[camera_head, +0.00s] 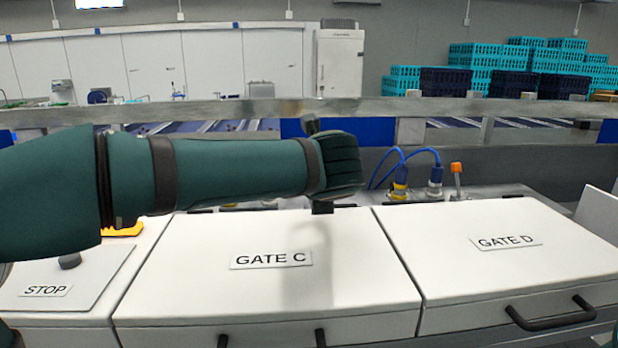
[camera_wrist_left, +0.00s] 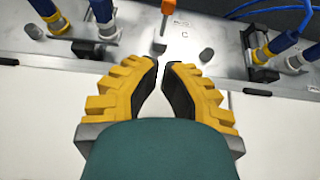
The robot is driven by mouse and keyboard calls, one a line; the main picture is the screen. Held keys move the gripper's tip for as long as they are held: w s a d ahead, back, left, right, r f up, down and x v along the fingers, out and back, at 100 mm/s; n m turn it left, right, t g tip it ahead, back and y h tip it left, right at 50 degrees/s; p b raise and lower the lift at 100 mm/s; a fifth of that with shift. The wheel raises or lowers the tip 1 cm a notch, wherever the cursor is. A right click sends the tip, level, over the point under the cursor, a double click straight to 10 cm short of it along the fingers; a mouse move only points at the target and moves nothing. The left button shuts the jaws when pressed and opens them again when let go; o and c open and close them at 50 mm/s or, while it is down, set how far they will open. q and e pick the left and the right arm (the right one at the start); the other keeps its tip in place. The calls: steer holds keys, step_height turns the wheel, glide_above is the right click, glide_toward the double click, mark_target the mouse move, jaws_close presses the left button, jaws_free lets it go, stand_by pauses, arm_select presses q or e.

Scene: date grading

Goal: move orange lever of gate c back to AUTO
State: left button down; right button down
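In the left wrist view, the orange lever of gate C (camera_wrist_left: 167,10) stands on a grey metal plate beside a printed "C". Its orange grip is at the top edge of the picture, and its grey stem runs down to just beyond my fingertips. My left gripper (camera_wrist_left: 162,66) has yellow fingers with dark pads, parted by a narrow gap with nothing between them. It appears apart from the lever. In the head view my left arm hides this lever and the fingers. No AUTO marking is readable. My right gripper is not in view.
The white GATE C cover (camera_head: 200,285) lies below my left arm, with the GATE D cover (camera_head: 520,215) to its right. Another orange lever (camera_head: 456,168) stands behind GATE D. Blue cables (camera_head: 405,155) and connectors flank the lever area. A metal rail (camera_head: 230,111) runs behind.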

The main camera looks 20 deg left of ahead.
arm_select(q)
steer(key=shift+w+a+f, duration=0.1)
steer(key=shift+w+f, duration=0.15)
steer(key=w+r+x, duration=0.1)
steer(key=r+x, duration=0.1)
steer(key=x, duration=1)
steer(key=shift+a, duration=0.25)
